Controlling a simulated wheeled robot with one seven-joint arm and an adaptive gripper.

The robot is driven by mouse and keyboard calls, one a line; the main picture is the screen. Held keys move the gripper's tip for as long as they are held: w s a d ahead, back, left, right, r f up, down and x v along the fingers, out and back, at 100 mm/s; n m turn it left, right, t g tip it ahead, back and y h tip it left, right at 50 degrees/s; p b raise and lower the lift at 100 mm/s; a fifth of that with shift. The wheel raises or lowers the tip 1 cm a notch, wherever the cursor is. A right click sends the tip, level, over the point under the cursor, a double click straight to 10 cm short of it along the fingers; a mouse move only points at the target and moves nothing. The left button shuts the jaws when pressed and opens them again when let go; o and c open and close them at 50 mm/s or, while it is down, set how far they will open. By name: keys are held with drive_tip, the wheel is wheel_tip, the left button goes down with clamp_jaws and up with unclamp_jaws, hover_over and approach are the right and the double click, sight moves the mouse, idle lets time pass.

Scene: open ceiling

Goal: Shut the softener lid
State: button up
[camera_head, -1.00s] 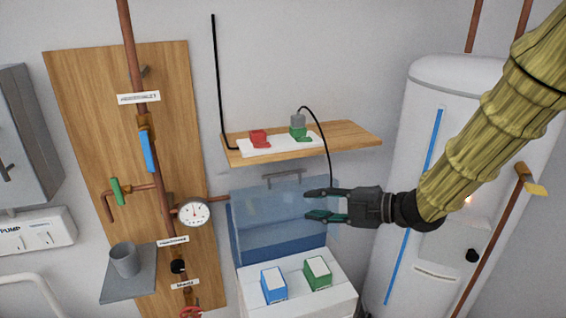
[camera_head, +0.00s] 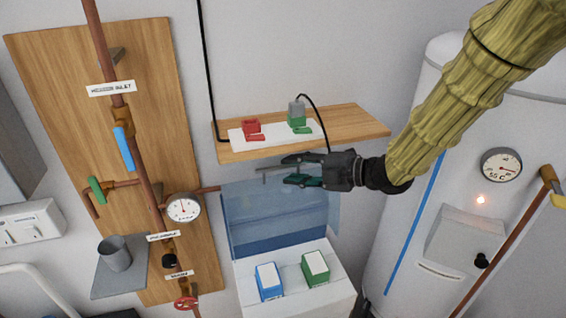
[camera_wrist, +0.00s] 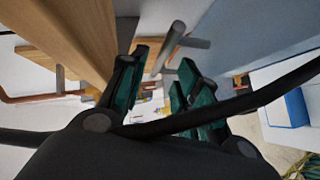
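The softener is a white cabinet (camera_head: 320,302) at the lower middle of the head view. Its translucent blue lid (camera_head: 275,222) stands raised at the back, below the wooden shelf. The lid's grey bar handle (camera_head: 262,170) is at its top edge, partly hidden behind my fingers. My gripper (camera_head: 280,170) is open at the handle, reaching in from the right. In the wrist view, the handle (camera_wrist: 170,45) shows just ahead of the open fingers (camera_wrist: 155,85); contact cannot be told. The lid (camera_wrist: 262,32) appears as a blue-grey panel at the upper right.
A wooden shelf (camera_head: 355,128) with a power strip (camera_head: 275,134) and plugs is just above my gripper. A black cord hangs behind it. Blue (camera_head: 269,281) and green (camera_head: 315,268) boxes stand on the cabinet. The pipe board (camera_head: 60,100) is left, the white tank (camera_head: 450,110) right.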

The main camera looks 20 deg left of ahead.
sight(278, 169)
drive_tip(key=x, duration=0.1)
drive_tip(key=p+x, duration=0.1)
drive_tip(key=x, duration=0.1)
drive_tip(key=shift+s+r, duration=0.2)
drive_tip(key=shift+w+a+f, duration=0.15)
drive_tip(key=shift+a+f, duration=0.1)
drive_tip(key=shift+a, duration=0.15)
clamp_jaws()
